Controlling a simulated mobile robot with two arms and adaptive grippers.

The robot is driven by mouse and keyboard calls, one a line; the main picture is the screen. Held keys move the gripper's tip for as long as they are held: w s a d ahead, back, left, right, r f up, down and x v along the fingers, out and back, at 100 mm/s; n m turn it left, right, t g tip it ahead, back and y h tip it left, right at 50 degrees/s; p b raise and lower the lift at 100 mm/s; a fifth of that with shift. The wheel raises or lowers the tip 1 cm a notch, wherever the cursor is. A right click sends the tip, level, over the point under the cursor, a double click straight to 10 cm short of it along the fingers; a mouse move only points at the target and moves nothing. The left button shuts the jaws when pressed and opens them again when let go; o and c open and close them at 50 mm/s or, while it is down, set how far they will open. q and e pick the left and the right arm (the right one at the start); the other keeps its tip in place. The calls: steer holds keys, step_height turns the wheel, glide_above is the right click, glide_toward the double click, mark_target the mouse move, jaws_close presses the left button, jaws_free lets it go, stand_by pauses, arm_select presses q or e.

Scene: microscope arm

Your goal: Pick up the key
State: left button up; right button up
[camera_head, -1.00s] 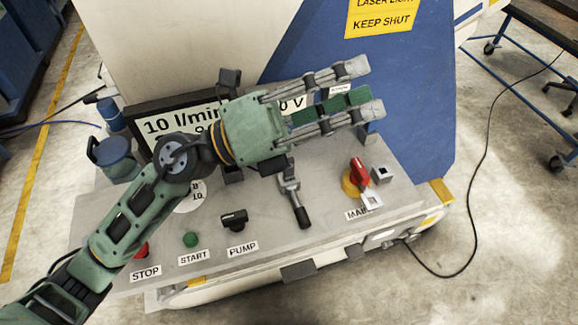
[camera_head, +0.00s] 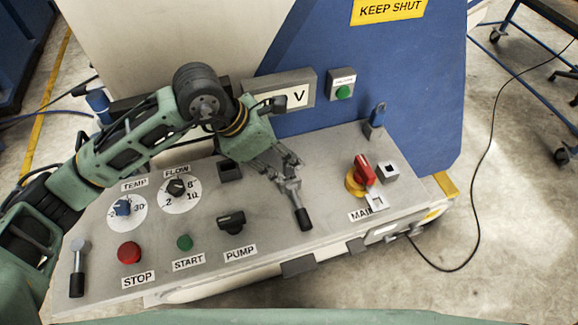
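A small upright piece with a blue top (camera_head: 378,114), which looks like the key, stands in a dark holder at the back right of the grey control panel (camera_head: 320,170). My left gripper (camera_head: 280,165) reaches in from the left and points down towards the middle of the panel. It is left of the blue piece and well apart from it. Its fingers overlap the upper part of a metal lever with a black handle (camera_head: 302,217) in the picture; I cannot tell whether they touch it or how far apart they are. My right gripper is not in view.
A red and yellow main switch (camera_head: 361,176) stands in front of the blue piece. Knobs, a red stop button (camera_head: 129,252), a green start button (camera_head: 184,242) and a black pump switch (camera_head: 231,222) fill the panel's left part. A meter box (camera_head: 293,95) stands behind the gripper.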

mark_target(289, 174)
arm_select(q)
steer(key=shift+p+x, duration=0.5)
steer(key=shift+x, duration=1.35)
steer(key=shift+s, duration=0.2)
jaws_close()
